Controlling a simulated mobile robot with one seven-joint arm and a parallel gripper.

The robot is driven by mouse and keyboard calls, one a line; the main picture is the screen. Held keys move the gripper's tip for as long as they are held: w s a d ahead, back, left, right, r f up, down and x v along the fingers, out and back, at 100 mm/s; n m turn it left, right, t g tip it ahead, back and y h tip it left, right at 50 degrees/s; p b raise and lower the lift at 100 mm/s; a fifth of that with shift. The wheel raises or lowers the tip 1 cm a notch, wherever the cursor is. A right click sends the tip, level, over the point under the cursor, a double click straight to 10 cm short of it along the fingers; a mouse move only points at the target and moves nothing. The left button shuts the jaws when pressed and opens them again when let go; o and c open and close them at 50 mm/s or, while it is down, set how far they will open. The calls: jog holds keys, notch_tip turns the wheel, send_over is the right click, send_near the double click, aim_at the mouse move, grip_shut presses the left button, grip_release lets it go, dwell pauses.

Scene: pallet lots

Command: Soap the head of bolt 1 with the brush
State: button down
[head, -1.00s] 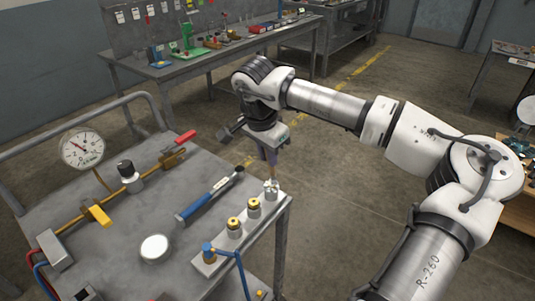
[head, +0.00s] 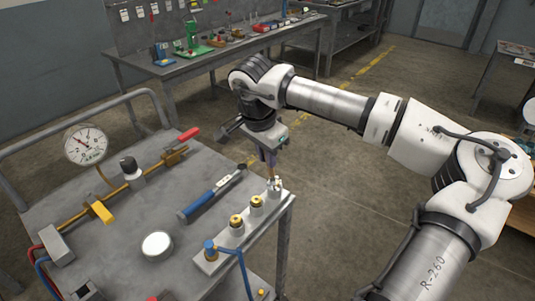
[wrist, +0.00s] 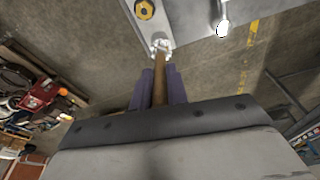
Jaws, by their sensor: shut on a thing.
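My gripper (head: 268,156) is over the right edge of the grey cart top, its purple fingers pointing down. In the wrist view the fingers (wrist: 159,86) are shut on the brown handle of the brush (wrist: 160,78). The brush's far end meets a whitish, shiny fitting (wrist: 160,46) at the end of the row; it also shows below my gripper in the head view (head: 275,187). Bristles and contact are too small to make out. Two brass-topped bolts (head: 257,202) (head: 236,223) stand beside it on the strip. No bolt number is readable. A round white-filled dish (head: 157,244) sits on the cart.
A blue-handled wrench (head: 210,194) lies left of the bolts. A brass pipe with yellow valve handle (head: 101,211), red handle (head: 188,134) and gauge (head: 86,146) runs behind. A blue fitting (head: 210,248) with hose stands at the strip's near end.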

jog(key=shift+r+p, duration=2.15)
jog(key=shift+r, duration=1.4)
